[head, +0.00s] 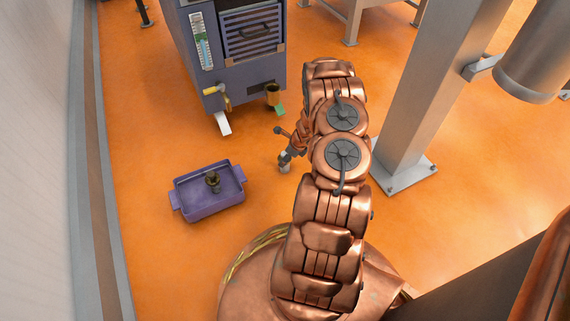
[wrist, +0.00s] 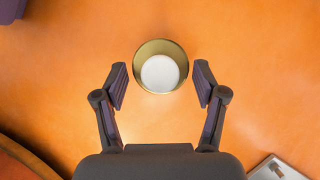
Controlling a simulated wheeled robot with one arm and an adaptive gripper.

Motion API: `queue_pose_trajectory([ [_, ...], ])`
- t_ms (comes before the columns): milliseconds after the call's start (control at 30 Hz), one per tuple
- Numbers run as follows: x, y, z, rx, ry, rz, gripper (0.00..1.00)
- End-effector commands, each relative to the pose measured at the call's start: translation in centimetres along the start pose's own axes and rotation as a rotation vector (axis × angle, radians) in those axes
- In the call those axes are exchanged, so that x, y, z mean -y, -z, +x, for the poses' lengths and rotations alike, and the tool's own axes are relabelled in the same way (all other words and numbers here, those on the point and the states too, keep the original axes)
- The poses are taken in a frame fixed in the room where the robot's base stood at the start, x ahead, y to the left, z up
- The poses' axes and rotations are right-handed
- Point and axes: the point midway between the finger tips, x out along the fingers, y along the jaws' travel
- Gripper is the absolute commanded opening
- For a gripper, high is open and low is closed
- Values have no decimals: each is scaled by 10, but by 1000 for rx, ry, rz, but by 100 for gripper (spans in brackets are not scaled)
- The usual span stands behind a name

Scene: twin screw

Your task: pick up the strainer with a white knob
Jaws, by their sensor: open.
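The strainer with a white knob (wrist: 160,47) shows in the wrist view as a round brass-coloured rim around a pale white disc. It stands on the orange floor, seen from above. My gripper (wrist: 160,82) is open, with one finger to the left of the strainer and one to the right. A gap of floor shows on each side, so neither finger appears to touch it. In the head view, my arm reaches forward and down, and a small pale object (head: 284,168) shows below my gripper (head: 288,156); its details are too small to tell.
A purple tray (head: 206,204) with a dark metal part (head: 213,181) in it lies to the left. A grey post (head: 425,95) rises to the right. Open floor surrounds the strainer.

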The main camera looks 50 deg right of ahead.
Motion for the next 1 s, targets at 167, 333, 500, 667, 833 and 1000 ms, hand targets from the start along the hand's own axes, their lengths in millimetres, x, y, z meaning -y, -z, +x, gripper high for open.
queue_pose_trajectory([
  [167, 0, 0, 18, 1, -1, -2, 71],
  [333, 0, 0, 43, 2, 0, 0, 71],
  [500, 1, 0, 51, 0, 1, 0, 71],
  [667, 1, -1, 50, 0, 2, 0, 71],
  [833, 1, 0, 50, 0, 2, 0, 54],
  [1000, 1, 0, 50, 0, 2, 0, 36],
])
